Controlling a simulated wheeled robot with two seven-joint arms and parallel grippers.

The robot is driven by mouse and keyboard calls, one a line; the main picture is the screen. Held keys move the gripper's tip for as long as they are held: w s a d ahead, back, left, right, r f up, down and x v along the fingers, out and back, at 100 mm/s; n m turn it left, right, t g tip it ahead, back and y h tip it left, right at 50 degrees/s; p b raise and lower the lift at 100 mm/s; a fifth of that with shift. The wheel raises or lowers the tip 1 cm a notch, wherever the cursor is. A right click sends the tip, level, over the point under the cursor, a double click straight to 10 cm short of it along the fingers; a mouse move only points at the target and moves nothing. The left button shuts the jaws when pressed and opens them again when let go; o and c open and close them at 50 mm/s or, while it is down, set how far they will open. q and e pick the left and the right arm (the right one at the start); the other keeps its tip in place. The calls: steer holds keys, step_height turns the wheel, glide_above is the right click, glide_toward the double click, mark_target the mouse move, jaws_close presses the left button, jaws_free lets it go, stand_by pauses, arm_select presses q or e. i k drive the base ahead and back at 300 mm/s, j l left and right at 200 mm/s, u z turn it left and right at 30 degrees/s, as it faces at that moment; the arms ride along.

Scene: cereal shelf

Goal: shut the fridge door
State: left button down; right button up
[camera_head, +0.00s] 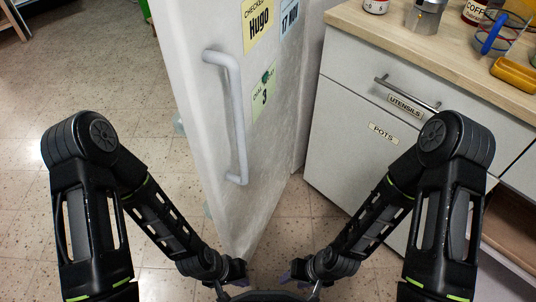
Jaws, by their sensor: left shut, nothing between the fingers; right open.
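The white fridge door (215,150) stands open in the middle of the view, with its outer face turned to the right and its free edge towards me. A pale grey bar handle (238,118) runs upright on that face. Pale fittings show just past the door's left edge; the fridge interior is hidden. My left gripper (238,272) is shut and empty, low by the door's bottom edge; I cannot tell whether it touches the door. My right gripper (298,272) is open and empty, low in front of the gap between door and cabinet.
A white cabinet (345,125) with a wooden counter (420,45) stands at right. Bare tiled floor (95,80) lies free to the left of the door.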

mark_target(233, 67)
steer(key=k+l+z, duration=0.1)
steer(key=z, duration=0.35)
steer(key=k+l+z, duration=0.2)
steer(key=z, duration=0.3)
steer(key=k, duration=0.05)
